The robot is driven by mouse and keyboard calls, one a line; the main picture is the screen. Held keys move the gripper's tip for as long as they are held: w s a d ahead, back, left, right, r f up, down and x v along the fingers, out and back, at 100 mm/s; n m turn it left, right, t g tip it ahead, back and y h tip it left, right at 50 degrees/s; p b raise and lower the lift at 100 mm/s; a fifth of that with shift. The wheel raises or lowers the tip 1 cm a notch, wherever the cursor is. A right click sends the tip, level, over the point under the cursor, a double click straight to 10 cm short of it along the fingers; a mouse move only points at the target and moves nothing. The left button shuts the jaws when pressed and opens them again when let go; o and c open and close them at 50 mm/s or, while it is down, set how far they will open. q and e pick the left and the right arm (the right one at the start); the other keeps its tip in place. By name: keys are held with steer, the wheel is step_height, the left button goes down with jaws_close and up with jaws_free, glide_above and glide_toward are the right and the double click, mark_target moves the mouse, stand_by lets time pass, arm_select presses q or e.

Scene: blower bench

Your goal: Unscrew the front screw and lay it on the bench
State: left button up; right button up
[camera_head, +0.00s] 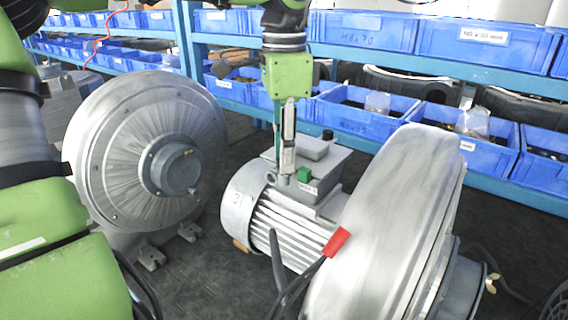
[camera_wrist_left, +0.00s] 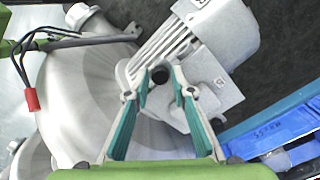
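My left gripper (camera_head: 287,150) points straight down over the grey terminal box (camera_head: 318,155) of the middle blower's motor. In the left wrist view the gripper (camera_wrist_left: 158,76) is open, its two teal-lined fingers apart. A dark round screw-like head (camera_wrist_left: 160,75) shows between the fingertips; I cannot tell whether it touches them. In the head view the fingers hide this spot. My right gripper is not in view.
The middle blower's big round housing (camera_head: 385,235) stands close to the right. Another blower (camera_head: 145,150) stands to the left. A red-tagged cable (camera_head: 337,241) and a dark prong (camera_head: 277,265) are in front. Blue bins (camera_head: 362,115) line the shelf behind. Dark bench (camera_head: 205,285) shows between the blowers.

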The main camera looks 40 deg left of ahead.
arm_select(q)
steer(key=m+p, duration=0.1)
steer(key=m, duration=0.4)
steer(key=shift+m, duration=0.3)
steer(key=m+p, duration=0.1)
steer(key=m, duration=0.4)
steer(key=shift+r+m, duration=0.1)
steer(key=shift+m, duration=0.2)
steer(key=m+p, duration=0.1)
steer(key=m, duration=0.4)
steer(key=shift+m, duration=0.3)
steer(key=m+p, duration=0.1)
steer(key=m, duration=0.3)
steer(key=shift+m, duration=0.8)
jaws_close()
